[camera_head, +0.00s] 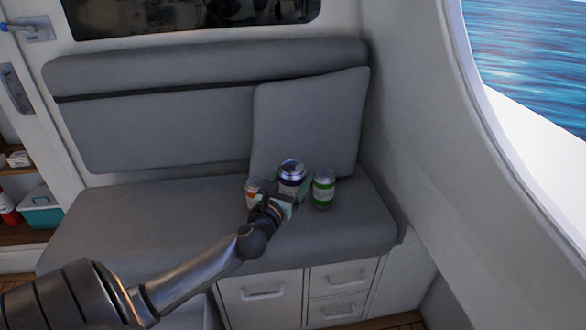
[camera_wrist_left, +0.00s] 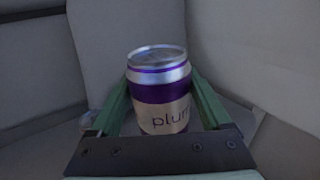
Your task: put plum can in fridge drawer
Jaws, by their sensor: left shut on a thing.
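The plum can (camera_head: 291,175) is purple and silver with a pale label. It is upright at the right part of the grey bench seat, between two other cans. In the left wrist view the plum can (camera_wrist_left: 160,95) stands between the green fingers, its label reading "plum" in part. My left gripper (camera_head: 290,192) is shut on the plum can. Whether the can touches the seat is hard to tell. Below the seat are white drawer fronts (camera_head: 262,290) with handles, all closed; which one is the fridge drawer I cannot tell. My right gripper is not in view.
A green can (camera_head: 323,188) stands close to the right of the plum can. An orange-marked can (camera_head: 254,187) is close on the left, partly hidden by my gripper. A grey cushion (camera_head: 310,120) leans behind. The left of the seat (camera_head: 130,215) is clear.

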